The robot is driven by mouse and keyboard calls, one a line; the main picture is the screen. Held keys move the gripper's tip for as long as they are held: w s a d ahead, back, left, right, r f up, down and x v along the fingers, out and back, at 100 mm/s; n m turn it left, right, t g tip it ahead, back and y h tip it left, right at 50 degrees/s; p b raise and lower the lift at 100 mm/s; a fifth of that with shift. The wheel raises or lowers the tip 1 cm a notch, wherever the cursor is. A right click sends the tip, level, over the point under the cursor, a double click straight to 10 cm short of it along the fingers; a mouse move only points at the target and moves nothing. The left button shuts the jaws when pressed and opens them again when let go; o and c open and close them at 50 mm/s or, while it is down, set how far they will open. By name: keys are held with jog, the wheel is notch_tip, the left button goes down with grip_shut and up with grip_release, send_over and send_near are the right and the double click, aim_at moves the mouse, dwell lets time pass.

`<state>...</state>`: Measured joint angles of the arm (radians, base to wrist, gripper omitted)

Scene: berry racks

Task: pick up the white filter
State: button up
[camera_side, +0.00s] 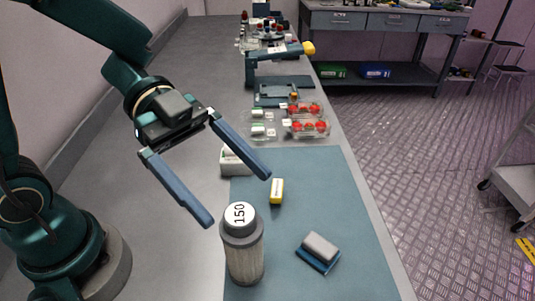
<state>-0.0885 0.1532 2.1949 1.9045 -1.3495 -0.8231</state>
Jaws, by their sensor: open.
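The white filter is most likely the pale grey-white cylinder (244,257) with a grey collar and a white top marked "150". It stands upright on the blue-green mat (350,218) near the front. My gripper (239,200) is open, with its two long blue fingers spread and nothing between them. The fingers appear above and behind the cylinder's top in this view. The left fingertip ends just left of the cap, and the right one ends up and to the right of it. I cannot tell the exact height gap.
A white box (236,160) sits at the mat's far left corner. Clear trays of red berries (305,117) stand farther back. The mat's right side is clear.

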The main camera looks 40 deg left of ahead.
send_near(257, 254)
jog(key=x, duration=0.5)
jog(key=shift+r, duration=0.15)
jog(key=shift+d+f, duration=0.2)
jog(key=shift+f, duration=0.15)
jog(key=shift+x, duration=2.45)
jog(key=c, duration=1.5)
jog(key=shift+r, duration=0.15)
